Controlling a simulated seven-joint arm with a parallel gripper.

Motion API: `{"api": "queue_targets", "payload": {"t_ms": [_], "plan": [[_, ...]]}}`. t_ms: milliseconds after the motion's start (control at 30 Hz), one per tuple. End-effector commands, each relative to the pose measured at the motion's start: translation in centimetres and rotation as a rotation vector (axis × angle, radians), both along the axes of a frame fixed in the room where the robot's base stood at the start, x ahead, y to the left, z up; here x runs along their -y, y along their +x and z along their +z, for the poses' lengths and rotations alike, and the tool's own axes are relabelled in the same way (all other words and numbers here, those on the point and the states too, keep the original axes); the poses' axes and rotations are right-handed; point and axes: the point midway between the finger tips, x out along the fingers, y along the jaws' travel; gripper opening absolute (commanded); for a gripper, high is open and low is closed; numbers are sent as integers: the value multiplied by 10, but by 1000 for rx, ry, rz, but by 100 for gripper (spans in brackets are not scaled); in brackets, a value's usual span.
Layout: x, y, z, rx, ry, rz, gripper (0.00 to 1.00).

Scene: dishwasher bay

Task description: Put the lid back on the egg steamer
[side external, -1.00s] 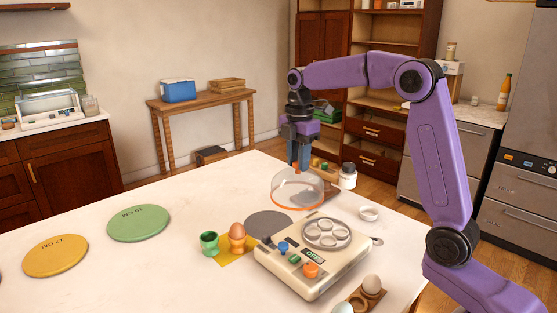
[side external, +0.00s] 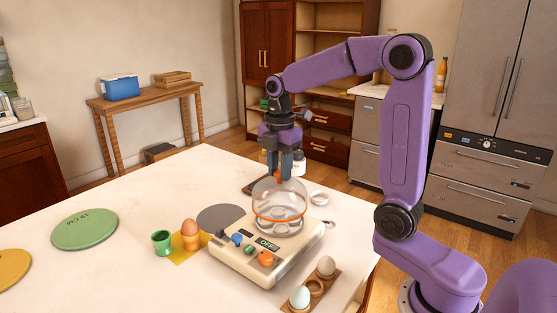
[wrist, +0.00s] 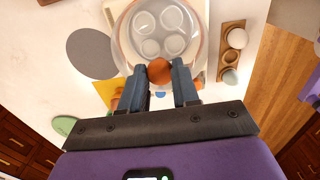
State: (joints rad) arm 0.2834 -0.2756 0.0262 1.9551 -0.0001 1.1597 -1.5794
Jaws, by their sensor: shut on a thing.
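The lid is a clear dome with an orange rim (side external: 279,219) and an orange knob (side external: 279,176). My gripper (side external: 284,170) is shut on the knob, which shows between the fingers in the wrist view (wrist: 159,71). The egg steamer (side external: 238,260) is a cream base with a lit display, coloured controls and a round egg tray (wrist: 157,33) with several cups. The lid is upright over the tray, and the tray shows through it. In the side view the rim looks slightly above the tray; whether they touch is unclear.
An egg rack (side external: 314,288) with two eggs stands right of the steamer. A green cup (side external: 161,242) and an egg in an orange cup (side external: 190,232) stand left. A grey disc (side external: 220,217) lies behind.

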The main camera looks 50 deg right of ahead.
Motion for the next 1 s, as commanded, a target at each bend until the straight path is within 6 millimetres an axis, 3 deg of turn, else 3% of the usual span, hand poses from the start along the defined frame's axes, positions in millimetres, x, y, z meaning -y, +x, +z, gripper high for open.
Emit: {"api": "queue_targets", "payload": {"t_ms": [400,1000], "plan": [[0,0,-31,-2,0,0,0],[0,0,-37,1,0,0,0]]}}
